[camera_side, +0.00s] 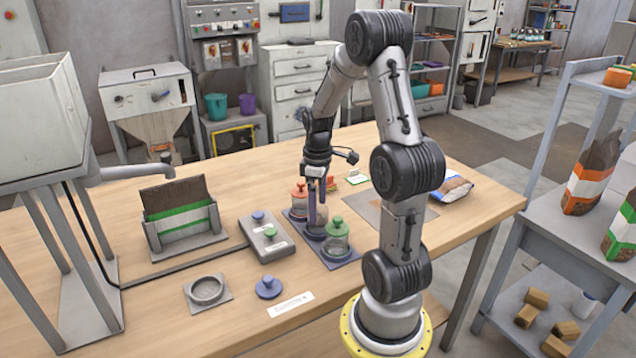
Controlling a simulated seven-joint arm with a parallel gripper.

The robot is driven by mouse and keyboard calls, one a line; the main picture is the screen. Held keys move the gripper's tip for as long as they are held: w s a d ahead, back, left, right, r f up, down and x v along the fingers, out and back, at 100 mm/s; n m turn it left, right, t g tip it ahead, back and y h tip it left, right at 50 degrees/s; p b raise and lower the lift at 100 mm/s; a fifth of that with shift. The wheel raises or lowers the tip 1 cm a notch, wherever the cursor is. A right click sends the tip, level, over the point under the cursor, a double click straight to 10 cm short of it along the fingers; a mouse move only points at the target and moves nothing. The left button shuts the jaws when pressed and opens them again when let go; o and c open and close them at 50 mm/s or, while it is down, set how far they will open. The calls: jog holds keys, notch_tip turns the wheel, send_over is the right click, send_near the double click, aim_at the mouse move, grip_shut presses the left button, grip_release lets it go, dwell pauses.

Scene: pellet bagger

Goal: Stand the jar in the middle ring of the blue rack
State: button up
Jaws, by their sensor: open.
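The blue rack (342,264) stands near the middle of the table, with its places in a row. A clear jar with an orange lid (299,190) stands at its far end. A clear jar with a green lid (337,236) stands at its near end. My gripper (317,218) points down over the middle ring (315,233), between these two jars, with its fingers apart. Something clear and low seems to be at the fingers in the middle ring, but the fingers partly hide it. I cannot tell whether it is an unlidded jar or whether the fingers touch it.
A loose blue lid (268,287) lies left of the rack, by a round grey holder (207,290). A bag in a holder (180,220) is farther left. A filled bag (452,186) lies right.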

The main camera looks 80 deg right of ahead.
notch_tip(320, 180, up, 8)
jog(key=w+a+r+t+h, duration=0.1)
jog(key=a+r, duration=0.2)
jog(key=a, duration=0.4)
jog(key=w+a+r+t, duration=0.1)
jog(key=a+r, duration=0.2)
jog(key=a, duration=0.4)
jog(key=s+a+t+y, duration=0.1)
jog(key=s+a+t, duration=0.2)
jog(key=a, duration=0.8)
jog(key=s, duration=0.2)
jog(key=shift+s+a+r+t, duration=0.3)
jog(key=shift+s+a, duration=0.1)
